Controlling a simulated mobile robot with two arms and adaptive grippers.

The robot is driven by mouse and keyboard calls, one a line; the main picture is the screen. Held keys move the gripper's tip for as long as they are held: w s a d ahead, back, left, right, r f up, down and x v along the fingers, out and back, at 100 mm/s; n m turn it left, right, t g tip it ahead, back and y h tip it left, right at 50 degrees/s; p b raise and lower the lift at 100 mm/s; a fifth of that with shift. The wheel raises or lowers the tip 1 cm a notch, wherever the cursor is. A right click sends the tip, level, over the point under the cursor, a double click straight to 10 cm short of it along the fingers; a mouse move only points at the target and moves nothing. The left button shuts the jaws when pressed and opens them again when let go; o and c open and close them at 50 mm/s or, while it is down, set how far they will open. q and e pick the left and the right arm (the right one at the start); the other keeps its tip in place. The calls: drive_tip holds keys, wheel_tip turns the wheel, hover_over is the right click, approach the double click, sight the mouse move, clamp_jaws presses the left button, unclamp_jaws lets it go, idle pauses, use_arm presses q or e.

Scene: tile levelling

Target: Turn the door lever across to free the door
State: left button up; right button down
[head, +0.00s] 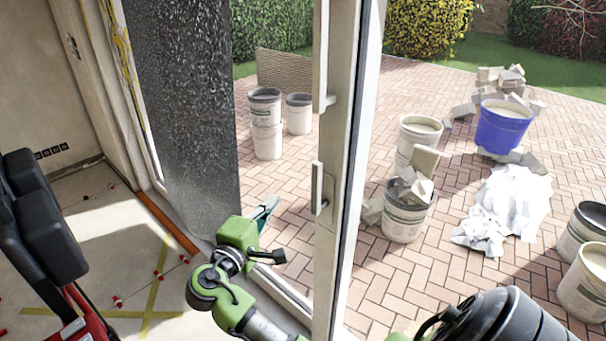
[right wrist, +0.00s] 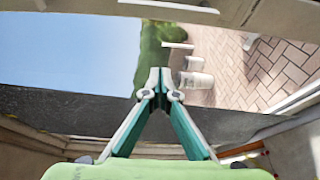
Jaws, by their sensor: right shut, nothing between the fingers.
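The door lever (head: 317,188) is a short pale handle standing upright on the white door frame (head: 338,250), in the middle of the head view. A longer pale handle (head: 322,60) runs up the same frame above it. My right gripper (head: 268,207) is left of the lever and a little lower in the picture, apart from it. Its teal fingers are closed together with nothing between them, as the right wrist view (right wrist: 158,85) also shows. I cannot pick out the lever for sure in the wrist view. My left gripper is not in view.
A dark speckled panel (head: 185,110) stands left of the door frame. Outside on the brick paving are white buckets (head: 265,125), a rubble-filled bucket (head: 405,215), a blue tub (head: 503,127) and white sheeting (head: 505,205). Small red tile clips (head: 158,275) dot the floor inside.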

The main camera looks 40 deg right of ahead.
drive_tip(key=shift+s+d+r+m+h, duration=0.1)
drive_tip(key=shift+s+r+m+h, duration=0.1)
drive_tip(key=shift+r, duration=0.35)
drive_tip(key=shift+s+d+r+m+h, duration=0.1)
drive_tip(key=shift+s+r+m, duration=0.1)
drive_tip(key=shift+r, duration=0.35)
drive_tip(key=d+p, duration=0.6)
drive_tip(key=d, duration=0.3)
drive_tip(key=shift+d, duration=0.15)
drive_tip(key=shift+w+f, duration=0.1)
